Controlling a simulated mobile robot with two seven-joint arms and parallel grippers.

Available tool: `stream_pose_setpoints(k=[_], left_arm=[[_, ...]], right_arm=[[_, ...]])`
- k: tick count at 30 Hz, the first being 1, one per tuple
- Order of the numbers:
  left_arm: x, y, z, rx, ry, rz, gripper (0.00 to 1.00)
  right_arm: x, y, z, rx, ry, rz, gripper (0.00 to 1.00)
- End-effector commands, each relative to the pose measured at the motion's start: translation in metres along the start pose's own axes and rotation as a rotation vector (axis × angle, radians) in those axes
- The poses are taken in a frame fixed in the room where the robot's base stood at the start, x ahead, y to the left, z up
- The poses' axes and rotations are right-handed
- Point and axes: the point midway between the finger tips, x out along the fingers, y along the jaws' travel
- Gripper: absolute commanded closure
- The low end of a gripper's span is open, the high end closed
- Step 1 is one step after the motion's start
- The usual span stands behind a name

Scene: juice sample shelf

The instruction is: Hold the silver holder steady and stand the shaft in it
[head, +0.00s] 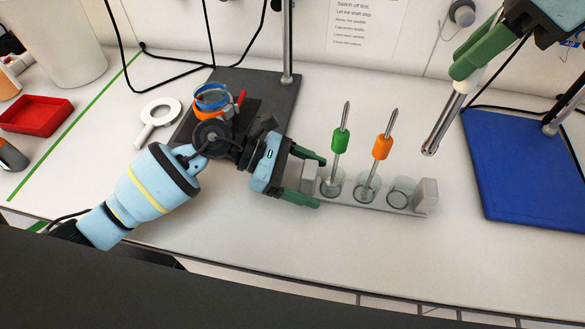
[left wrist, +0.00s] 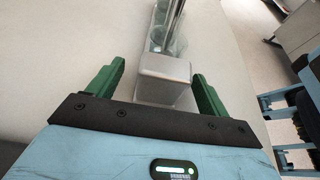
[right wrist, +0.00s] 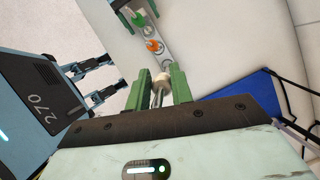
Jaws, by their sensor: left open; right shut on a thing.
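The silver holder (head: 395,208) lies on the bench with several clear cups in a row. Shafts with a green collar (head: 340,140) and an orange collar (head: 382,147) stand in the left and middle cups, tilted a little. The right cup (head: 401,191) is empty. My left gripper (head: 321,182) is open, its fingers either side of the holder's left end block (left wrist: 165,70), with gaps visible in the left wrist view. My right gripper (head: 464,72) is shut on a shaft with a white collar (right wrist: 162,79), its metal end (head: 436,134) hanging tilted above the bench, right of the holder.
A dark stand base (head: 262,95) with a post is behind my left arm, near a white magnifier (head: 157,118). A red tray (head: 35,116) is far left. Bench in front of the holder is clear.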

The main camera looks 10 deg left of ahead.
Motion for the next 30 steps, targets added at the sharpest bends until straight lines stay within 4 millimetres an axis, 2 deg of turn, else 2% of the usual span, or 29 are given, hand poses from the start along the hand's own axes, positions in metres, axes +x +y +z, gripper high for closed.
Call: stream_pose_setpoints(k=[5,14,27,30], left_arm=[[0.0108,0.0,0.0001,0.0,0.001,0.0,0.21],[0.012,0.0,0.0,-0.001,0.001,0.0,0.22],[0.0118,0.0,0.0,-0.001,0.001,0.0,0.8],[0.0117,0.0,0.0,-0.001,0.001,0.0,0.83]], right_arm=[[-0.0003,0.0001,0.0002,0.0,-0.001,0.0,1.0],[-0.0003,0.0001,0.0002,0.0,-0.001,0.0,1.0],[-0.0003,0.0001,0.0002,0.0,-0.001,0.0,1.0],[0.0002,0.0001,0.0001,-0.001,0.0,0.0,1.0]])
